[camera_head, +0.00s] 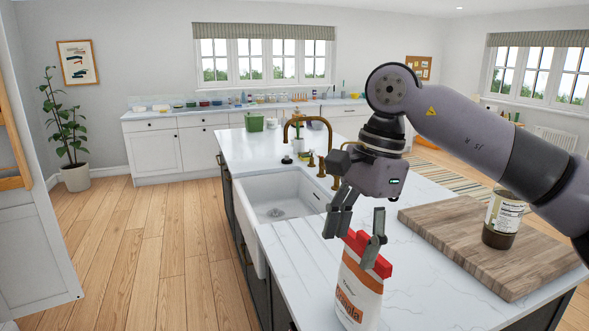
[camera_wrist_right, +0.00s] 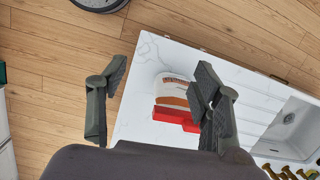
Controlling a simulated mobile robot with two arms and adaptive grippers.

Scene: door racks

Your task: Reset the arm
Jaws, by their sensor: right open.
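My right arm comes in from the right in the head view. My right gripper (camera_head: 356,228) is open and empty, pointing down over the island's front part. A white and orange carton with a red top (camera_head: 358,290) stands on the counter just below the fingers; the right finger overlaps its red top in the picture. In the wrist view the open fingers (camera_wrist_right: 160,100) are wide apart, and the carton (camera_wrist_right: 175,97) shows between them, nearer one finger. Whether a finger touches it I cannot tell. My left gripper is not in view.
The white island counter (camera_head: 290,262) holds a sink (camera_head: 280,197) with a brass faucet (camera_head: 318,130). A wooden board (camera_head: 465,245) with a jar (camera_head: 503,220) lies to the right, under my arm. The wooden floor (camera_head: 150,240) on the left is clear.

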